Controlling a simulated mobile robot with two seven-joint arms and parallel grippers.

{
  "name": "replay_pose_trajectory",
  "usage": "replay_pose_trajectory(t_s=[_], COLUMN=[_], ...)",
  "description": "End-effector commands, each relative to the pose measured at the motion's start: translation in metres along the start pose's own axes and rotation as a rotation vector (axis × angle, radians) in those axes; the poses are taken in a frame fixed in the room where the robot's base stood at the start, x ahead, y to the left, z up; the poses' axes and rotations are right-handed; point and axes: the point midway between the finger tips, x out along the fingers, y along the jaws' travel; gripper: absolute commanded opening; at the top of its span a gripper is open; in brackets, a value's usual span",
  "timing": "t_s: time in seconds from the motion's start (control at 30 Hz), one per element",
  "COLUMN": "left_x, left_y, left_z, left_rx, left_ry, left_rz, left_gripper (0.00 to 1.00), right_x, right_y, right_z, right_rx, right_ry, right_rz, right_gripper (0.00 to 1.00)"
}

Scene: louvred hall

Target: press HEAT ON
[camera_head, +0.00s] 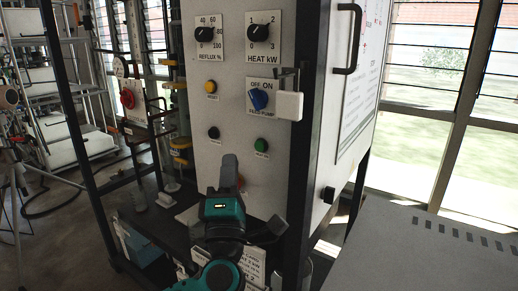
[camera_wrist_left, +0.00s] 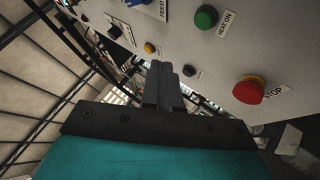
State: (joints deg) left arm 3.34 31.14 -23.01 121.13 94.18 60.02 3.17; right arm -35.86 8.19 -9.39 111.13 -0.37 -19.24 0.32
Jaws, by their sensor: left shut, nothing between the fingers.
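The green HEAT ON button (camera_head: 261,144) is on the lower part of the pale control panel (camera_head: 232,65), with its label just below it. In the left wrist view the green button (camera_wrist_left: 206,17) is near the top edge, beside its HEAT ON label (camera_wrist_left: 227,22). My left gripper (camera_head: 229,160) is shut and empty, below and left of the green button in the head view. Its fingertips (camera_wrist_left: 164,68) point toward the panel, apart from the green button. The red STOP button (camera_wrist_left: 249,90) shows to their right in the wrist view. My right gripper is not in view.
A black button (camera_head: 213,132) and an amber one (camera_head: 210,87) are left of the green button. The blue FEED PUMP switch (camera_head: 258,99) is above it, beside a white block (camera_head: 288,105). A dark frame post (camera_head: 302,120) stands right. A grey surface (camera_head: 430,255) fills the lower right.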

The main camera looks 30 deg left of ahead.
Motion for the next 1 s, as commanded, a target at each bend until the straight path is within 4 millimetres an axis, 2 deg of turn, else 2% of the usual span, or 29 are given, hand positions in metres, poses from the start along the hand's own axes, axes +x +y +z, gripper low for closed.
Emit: replay_pose_trajectory(t_s=[0.2,0.4,1.0], left_x=[0.022,0.036,0.042], left_y=[-0.017,-0.026,-0.03], left_z=[0.017,0.027,0.031], left_rx=[-0.002,-0.001,-0.001], left_ry=[0.0,0.001,-0.001], left_rz=[0.002,0.0,0.0], left_gripper=[0.0,0.0,0.0], right_x=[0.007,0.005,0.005], right_y=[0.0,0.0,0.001], right_z=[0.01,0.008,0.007], right_rx=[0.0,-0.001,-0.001], right_ry=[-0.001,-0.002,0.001], right_rz=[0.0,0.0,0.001], right_gripper=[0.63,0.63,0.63])
